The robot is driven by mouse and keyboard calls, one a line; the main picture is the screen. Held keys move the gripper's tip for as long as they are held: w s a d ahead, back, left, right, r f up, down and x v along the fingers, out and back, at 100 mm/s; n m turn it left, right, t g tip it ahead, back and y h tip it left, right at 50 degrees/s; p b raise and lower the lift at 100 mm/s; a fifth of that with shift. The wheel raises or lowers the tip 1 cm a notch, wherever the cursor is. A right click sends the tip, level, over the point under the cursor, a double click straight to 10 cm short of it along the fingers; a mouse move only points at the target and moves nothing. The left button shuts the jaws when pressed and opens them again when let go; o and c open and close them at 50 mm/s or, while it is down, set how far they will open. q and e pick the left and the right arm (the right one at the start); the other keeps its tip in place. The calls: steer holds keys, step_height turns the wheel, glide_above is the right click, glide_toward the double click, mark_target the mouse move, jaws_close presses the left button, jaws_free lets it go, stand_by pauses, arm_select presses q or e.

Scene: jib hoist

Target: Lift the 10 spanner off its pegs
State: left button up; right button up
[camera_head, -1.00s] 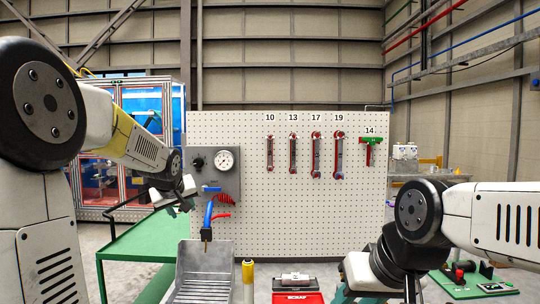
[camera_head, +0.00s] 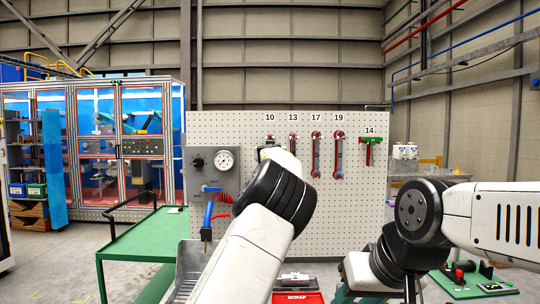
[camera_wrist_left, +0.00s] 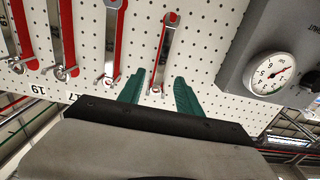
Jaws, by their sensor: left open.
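The 10 spanner (camera_wrist_left: 166,45), silver and red, hangs on the white pegboard, the one nearest the gauge in the left wrist view. My left gripper (camera_wrist_left: 159,88) is open, its two green fingers on either side of the label-side end of this spanner, with a gap on each side. I cannot tell how far the fingertips are from the board. In the head view my left forearm and wrist hide most of the 10 spanner; its label (camera_head: 270,117) shows above. My right gripper (camera_head: 385,285) is low at the right, its fingers not clear.
The 13 spanner (camera_wrist_left: 113,45) hangs beside the 10 spanner, then the 17 (camera_head: 316,155) and 19 (camera_head: 338,157) spanners. A green-handled tool (camera_head: 370,148) hangs under label 14. A grey panel with a pressure gauge (camera_head: 224,161) is left of the spanners. A red scrap bin (camera_head: 297,297) is below.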

arm_select(q)
steer(key=shift+w+a+f, duration=0.1)
steer(key=shift+w+a, duration=0.05)
steer(key=shift+w, duration=2.7)
jaws_close()
